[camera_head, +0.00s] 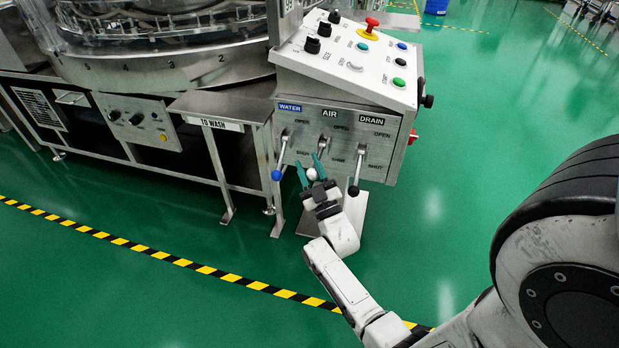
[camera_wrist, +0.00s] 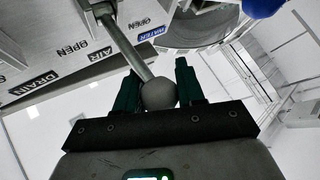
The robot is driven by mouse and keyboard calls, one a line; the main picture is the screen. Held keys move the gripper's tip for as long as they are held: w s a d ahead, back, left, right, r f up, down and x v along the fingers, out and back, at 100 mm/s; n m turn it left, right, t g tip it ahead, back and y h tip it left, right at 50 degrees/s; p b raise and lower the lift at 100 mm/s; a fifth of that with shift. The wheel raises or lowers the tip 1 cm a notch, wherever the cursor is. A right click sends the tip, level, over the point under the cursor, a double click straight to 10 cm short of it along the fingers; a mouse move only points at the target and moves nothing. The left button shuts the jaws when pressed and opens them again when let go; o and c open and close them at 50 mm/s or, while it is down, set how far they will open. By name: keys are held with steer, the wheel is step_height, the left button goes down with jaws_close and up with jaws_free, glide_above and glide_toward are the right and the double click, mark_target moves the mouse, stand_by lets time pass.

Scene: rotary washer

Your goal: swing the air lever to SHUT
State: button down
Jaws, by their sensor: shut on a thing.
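The air lever (camera_head: 323,149) is the middle of three levers on the front of the control panel, under the AIR label (camera_head: 330,114). Its knob (camera_head: 311,174) is a pale grey ball. My gripper (camera_head: 311,171) has its two teal fingers on either side of that knob. In the wrist view the grey knob (camera_wrist: 159,94) sits between the fingers of my gripper (camera_wrist: 157,88), with the metal rod (camera_wrist: 126,46) running up to the panel. The rod reaches out and down from its pivot. I cannot tell its exact angle against the OPEN and SHUT marks.
The water lever with a blue knob (camera_head: 276,175) is close on the left. The drain lever with a black knob (camera_head: 353,190) is close on the right. A red button (camera_head: 371,25) tops the panel. Green floor is free in front and to the right.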

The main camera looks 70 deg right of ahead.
step_height(320, 180, down, 3)
steer(key=n+t+b, duration=0.1)
steer(key=t+b, duration=0.1)
steer(key=b, duration=0.2)
steer(key=shift+r+n+y, duration=0.15)
steer(key=shift+n+y, duration=0.15)
steer(key=shift+n, duration=0.1)
steer(key=f+b, duration=0.2)
steer(key=b, duration=0.1)
steer(key=shift+d, duration=0.3)
steer(key=shift+d+f+b, duration=0.25)
steer(key=shift+f+b, duration=0.25)
steer(key=shift+b, duration=0.35)
steer(key=c, duration=0.9)
jaws_free()
steer(key=shift+o, duration=0.9)
steer(key=shift+s+d, duration=0.1)
steer(key=shift+d, duration=0.05)
steer(key=p+v, duration=0.1)
steer(key=v, duration=0.9)
steer(key=shift+a, duration=0.45)
